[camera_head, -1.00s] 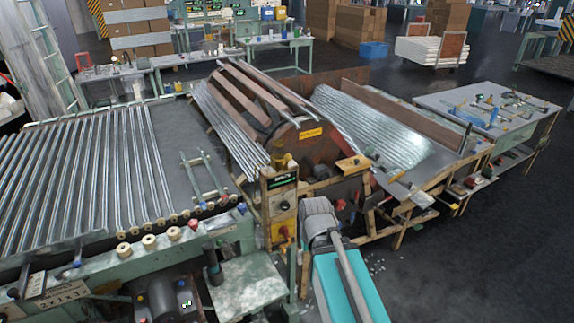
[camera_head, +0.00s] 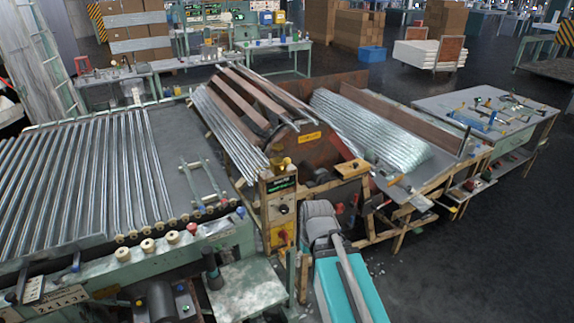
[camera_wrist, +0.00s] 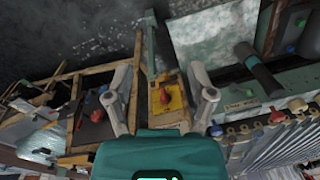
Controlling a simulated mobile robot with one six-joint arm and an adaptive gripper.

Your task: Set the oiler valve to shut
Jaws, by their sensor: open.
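My gripper (camera_wrist: 160,82) is open and empty in the wrist view, its two grey fingers spread wide. A yellow panel with a red knob (camera_wrist: 165,95) shows between the fingers, beyond them; I see no contact. Another red knob (camera_wrist: 103,97) shows by the left finger. In the head view, a yellow switch box with a red handle (camera_head: 283,236) sits low on the control post, and a red knob (camera_head: 338,208) is to its right. A brass-coloured fitting (camera_head: 281,164) stands above the post. I cannot tell which of these is the oiler valve. My arm hides part of the machine's front.
The drum machine (camera_head: 325,150) carries wooden slats and tubes. A roller bed of glass tubes (camera_head: 85,180) lies to the left. A pale green side table (camera_head: 247,290) stands near my arm. A tool bench (camera_head: 485,110) is at the right. Dark floor (camera_head: 480,260) is clear at lower right.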

